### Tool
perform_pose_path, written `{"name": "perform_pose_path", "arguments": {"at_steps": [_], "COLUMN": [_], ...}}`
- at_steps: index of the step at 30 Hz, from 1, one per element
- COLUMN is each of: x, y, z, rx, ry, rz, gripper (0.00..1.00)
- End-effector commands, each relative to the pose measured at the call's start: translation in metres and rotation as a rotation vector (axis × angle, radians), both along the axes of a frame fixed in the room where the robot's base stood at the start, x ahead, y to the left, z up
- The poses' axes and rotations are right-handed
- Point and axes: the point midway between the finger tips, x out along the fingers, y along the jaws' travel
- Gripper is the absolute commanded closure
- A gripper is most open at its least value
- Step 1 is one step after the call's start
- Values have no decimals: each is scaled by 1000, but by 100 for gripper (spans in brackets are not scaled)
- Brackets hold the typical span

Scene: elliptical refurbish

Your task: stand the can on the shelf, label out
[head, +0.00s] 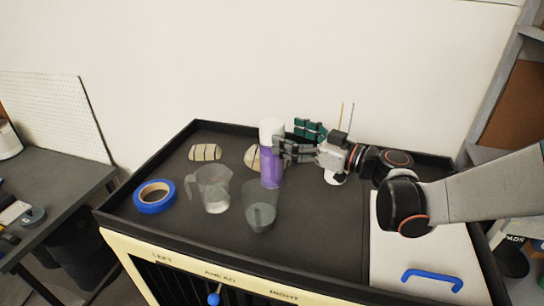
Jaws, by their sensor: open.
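The can (270,172), likely the purple cylinder with a white top, stands upright on the dark, rimmed tabletop (330,235) near the middle of the head view. No readable label shows on its visible side. My gripper (282,150) is open and reaches in from the right at the can's upper half. Its fingertips overlap the can's right edge in the picture; I cannot tell whether they touch it or lie around it. Grey shelving (503,85) stands at the far right, partly cut off by the picture's edge.
A clear jug (213,188) and a clear grey cup (260,210) stand close in front of the can. Blue tape (154,197) and a striped tan block (205,153) lie left. Another tan block and a teal object (309,129) are behind. A white panel (415,255) with a blue handle lies right.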

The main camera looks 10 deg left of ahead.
Motion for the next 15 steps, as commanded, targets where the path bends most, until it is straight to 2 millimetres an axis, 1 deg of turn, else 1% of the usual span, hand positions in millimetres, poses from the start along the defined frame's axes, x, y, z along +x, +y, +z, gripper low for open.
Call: {"name": "perform_pose_path", "arguments": {"at_steps": [5, 7, 15], "x": [3, 4, 18], "y": [8, 14, 48], "z": [-1, -2, -3], "rx": [0, 0, 0], "ry": [0, 0, 0], "rz": [1, 2, 2], "gripper": [22, 22, 22]}}
